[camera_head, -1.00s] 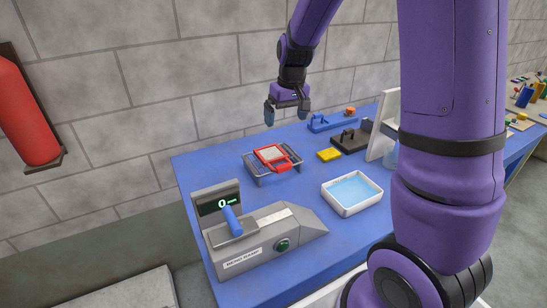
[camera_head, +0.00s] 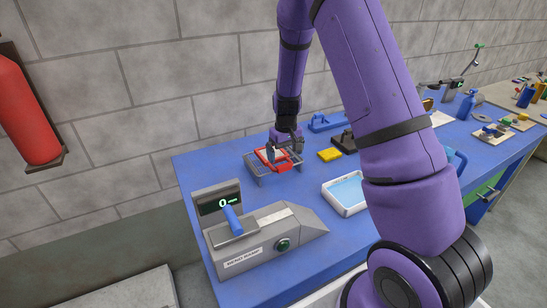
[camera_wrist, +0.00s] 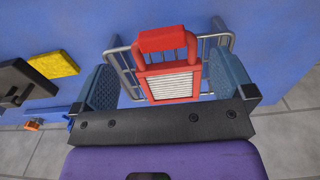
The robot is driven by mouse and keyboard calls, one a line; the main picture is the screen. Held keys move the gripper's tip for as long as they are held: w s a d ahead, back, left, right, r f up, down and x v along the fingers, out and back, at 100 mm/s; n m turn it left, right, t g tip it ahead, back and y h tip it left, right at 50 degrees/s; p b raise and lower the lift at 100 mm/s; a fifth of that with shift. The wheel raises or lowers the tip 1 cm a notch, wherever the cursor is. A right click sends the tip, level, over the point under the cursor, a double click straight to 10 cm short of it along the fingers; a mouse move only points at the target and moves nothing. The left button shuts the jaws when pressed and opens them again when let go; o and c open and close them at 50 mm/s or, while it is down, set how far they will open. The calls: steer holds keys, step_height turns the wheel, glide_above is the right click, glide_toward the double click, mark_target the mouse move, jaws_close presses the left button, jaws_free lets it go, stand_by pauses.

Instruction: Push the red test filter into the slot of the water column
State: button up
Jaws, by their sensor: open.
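The red test filter (camera_head: 268,157) has a red frame, a pale ribbed panel and a handle. It rests on a grey wire rack (camera_head: 257,172) on the blue table. In the wrist view the filter (camera_wrist: 170,65) lies between the two fingers, its handle toward the top. My gripper (camera_head: 285,150) is low over the rack. Its two blue-grey fingertips (camera_wrist: 165,83) are spread, one on each side of the filter, with gaps showing. The water column is not clearly identifiable; my arm covers part of the table.
A grey machine (camera_head: 262,238) with a display and blue lever stands at the front left. A white tray of blue liquid (camera_head: 344,192) is right of the rack. A yellow block (camera_head: 329,155) and a blue handled piece (camera_head: 322,124) lie behind. A wall closes the back.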

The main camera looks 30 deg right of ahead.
mark_target(284, 165)
steer(key=shift+w+a+f, duration=0.1)
steer(key=shift+w+f, duration=0.05)
steer(key=shift+f, duration=2.45)
steer(key=c, duration=0.7)
steer(key=shift+o, duration=0.2)
steer(key=shift+r, duration=0.85)
steer(key=shift+d+r, duration=0.2)
steer(key=shift+r, duration=0.85)
steer(key=s+d+r, duration=0.1)
steer(key=s+d, duration=0.9)
steer(key=s, duration=0.2)
steer(key=shift+r, duration=0.1)
steer(key=shift+s+d, duration=0.1)
